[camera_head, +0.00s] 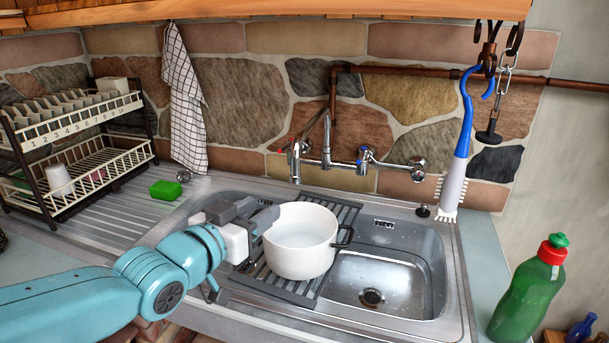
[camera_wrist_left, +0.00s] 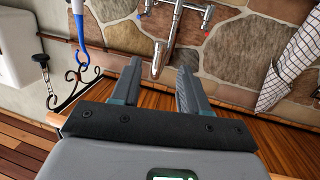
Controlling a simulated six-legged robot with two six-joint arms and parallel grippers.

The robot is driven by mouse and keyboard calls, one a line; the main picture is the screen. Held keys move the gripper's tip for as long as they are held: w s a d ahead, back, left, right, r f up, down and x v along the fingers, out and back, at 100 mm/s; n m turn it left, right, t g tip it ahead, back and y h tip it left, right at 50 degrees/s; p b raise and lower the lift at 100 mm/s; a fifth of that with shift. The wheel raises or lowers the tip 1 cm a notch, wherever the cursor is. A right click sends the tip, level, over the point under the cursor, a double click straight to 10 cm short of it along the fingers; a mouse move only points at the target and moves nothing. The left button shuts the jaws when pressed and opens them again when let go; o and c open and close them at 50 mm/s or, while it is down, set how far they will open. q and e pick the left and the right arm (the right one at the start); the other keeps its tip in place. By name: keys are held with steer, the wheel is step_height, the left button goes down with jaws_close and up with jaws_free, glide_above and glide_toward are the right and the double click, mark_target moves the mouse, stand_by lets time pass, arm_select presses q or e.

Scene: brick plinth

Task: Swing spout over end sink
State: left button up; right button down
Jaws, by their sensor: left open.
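The chrome tap (camera_head: 342,162) is on the stone wall behind the sinks. Its arched spout (camera_head: 295,165) comes down left of the tap body, behind the white pot (camera_head: 300,240). The right-hand sink basin (camera_head: 385,285) is empty, with a drain in its floor. My left gripper (camera_head: 262,218) is open, close to the pot's left side and in front of the spout; whether it touches the pot I cannot tell. In the left wrist view, which looks inverted, the open fingers (camera_wrist_left: 160,75) point toward the spout (camera_wrist_left: 170,45), with nothing held between them. My right gripper is not in view.
The pot stands on a dark slatted rack (camera_head: 345,215) over the left basin. A green sponge (camera_head: 165,190) and dish rack (camera_head: 70,140) are at left. A checked towel (camera_head: 184,100) hangs behind.

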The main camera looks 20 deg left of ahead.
mark_target(293, 168)
arm_select(q)
steer(key=shift+t, duration=0.7)
steer(key=r+x, duration=0.1)
steer(key=x, duration=0.3)
steer(key=p+x, duration=0.1)
steer(key=x, duration=0.3)
steer(key=r+x, duration=0.1)
steer(key=x, duration=0.3)
steer(key=shift+w+r, duration=0.3)
steer(key=shift+w+d+p, duration=0.2)
steer(key=shift+w+p, duration=0.15)
steer(key=shift+w, duration=0.15)
steer(key=shift+w+a+f, duration=0.1)
steer(key=shift+w, duration=0.05)
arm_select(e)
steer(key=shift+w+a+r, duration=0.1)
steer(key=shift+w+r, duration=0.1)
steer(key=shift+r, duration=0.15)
arm_select(q)
jaws_close()
